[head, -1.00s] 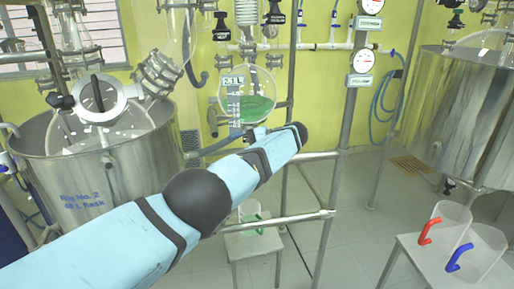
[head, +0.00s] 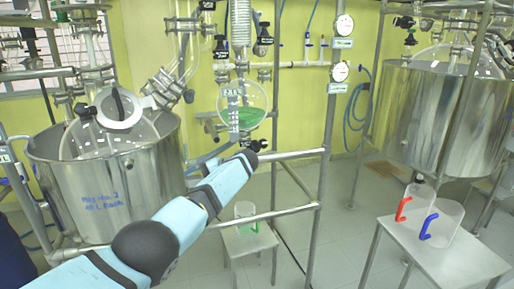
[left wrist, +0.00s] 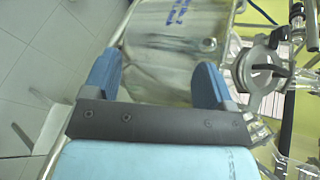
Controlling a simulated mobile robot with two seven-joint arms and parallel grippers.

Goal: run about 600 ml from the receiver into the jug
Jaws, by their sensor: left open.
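The receiver (head: 254,104) is a round glass flask with green liquid in its lower part and a scale strip on its left side, hanging at the centre of the head view. A clear jug (head: 245,212) with a green handle stands on a low stool below it. My left arm reaches from the lower left towards the space under the receiver; its far end is at about the receiver's outlet, which I cannot make out. My left gripper (left wrist: 160,90) is open and empty in the left wrist view, with the steel vessel beyond its fingers. My right gripper is not in view.
A steel vessel (head: 100,195) stands at the left, another (head: 440,115) at the right. A grey table (head: 440,250) at lower right holds jugs with a red handle (head: 403,208) and a blue handle (head: 428,226). A metal rail (head: 270,215) crosses near the stool (head: 248,240).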

